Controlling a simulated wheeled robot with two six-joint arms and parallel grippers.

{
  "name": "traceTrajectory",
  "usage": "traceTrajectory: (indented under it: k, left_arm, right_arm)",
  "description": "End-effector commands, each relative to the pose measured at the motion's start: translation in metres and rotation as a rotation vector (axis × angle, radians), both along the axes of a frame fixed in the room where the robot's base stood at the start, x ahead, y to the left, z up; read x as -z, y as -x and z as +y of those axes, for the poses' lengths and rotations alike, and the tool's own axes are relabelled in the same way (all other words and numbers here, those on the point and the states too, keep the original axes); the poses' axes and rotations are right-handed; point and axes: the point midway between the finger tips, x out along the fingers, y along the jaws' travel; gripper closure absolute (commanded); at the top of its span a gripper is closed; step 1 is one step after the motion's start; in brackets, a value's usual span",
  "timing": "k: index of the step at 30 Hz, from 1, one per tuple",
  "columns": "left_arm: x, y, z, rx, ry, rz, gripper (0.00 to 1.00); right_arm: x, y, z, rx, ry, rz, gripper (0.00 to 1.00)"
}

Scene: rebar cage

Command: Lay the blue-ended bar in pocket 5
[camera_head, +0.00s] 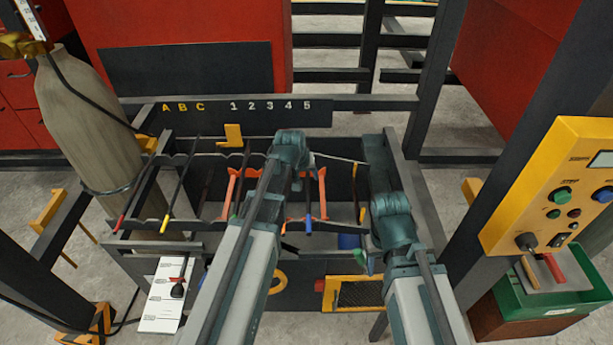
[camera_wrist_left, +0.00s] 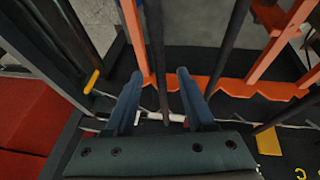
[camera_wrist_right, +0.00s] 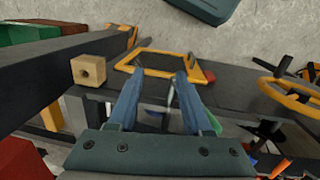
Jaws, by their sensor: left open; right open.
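The blue-ended bar shows its blue end (camera_head: 308,225) in the head view, at the front right of the rack; its far part is hidden behind my left arm. My left gripper (camera_head: 298,180) is over the right part of the rack, its fingertips hidden there. In the left wrist view it (camera_wrist_left: 158,105) is open, with a dark bar (camera_wrist_left: 155,50) running between its fingers; that bar's end colour does not show. My right gripper (camera_head: 367,260) is open and empty at the rack's front right; it also shows in the right wrist view (camera_wrist_right: 155,95). Pocket label 5 (camera_head: 307,105) is on the back rail.
A red-ended bar (camera_head: 120,221) and a yellow-ended bar (camera_head: 165,222) lie at the rack's left. An orange support (camera_head: 320,190) is beside my left gripper. A yellow control panel (camera_head: 560,190) stands at right, a grey cylinder (camera_head: 85,120) at left. A yellow-framed tray (camera_head: 355,292) is at the front.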

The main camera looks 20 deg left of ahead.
Motion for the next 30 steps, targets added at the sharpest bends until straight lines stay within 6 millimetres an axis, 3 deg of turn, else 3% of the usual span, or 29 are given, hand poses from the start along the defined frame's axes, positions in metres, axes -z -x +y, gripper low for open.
traceTrajectory:
  k: [8,14,30]
  left_arm:
    - [-0.004,0.002,0.0,0.0,-0.001,0.001,0.46]
    - [-0.02,0.008,0.001,0.0,0.0,0.001,0.46]
    - [-0.099,0.044,0.007,-0.001,0.0,0.0,0.46]
  right_arm:
    - [-0.004,0.0,0.0,0.0,0.0,0.0,0.5]
    - [-0.02,0.0,0.0,-0.001,0.0,0.0,0.5]
    - [-0.099,0.0,0.0,0.004,-0.001,0.0,0.5]
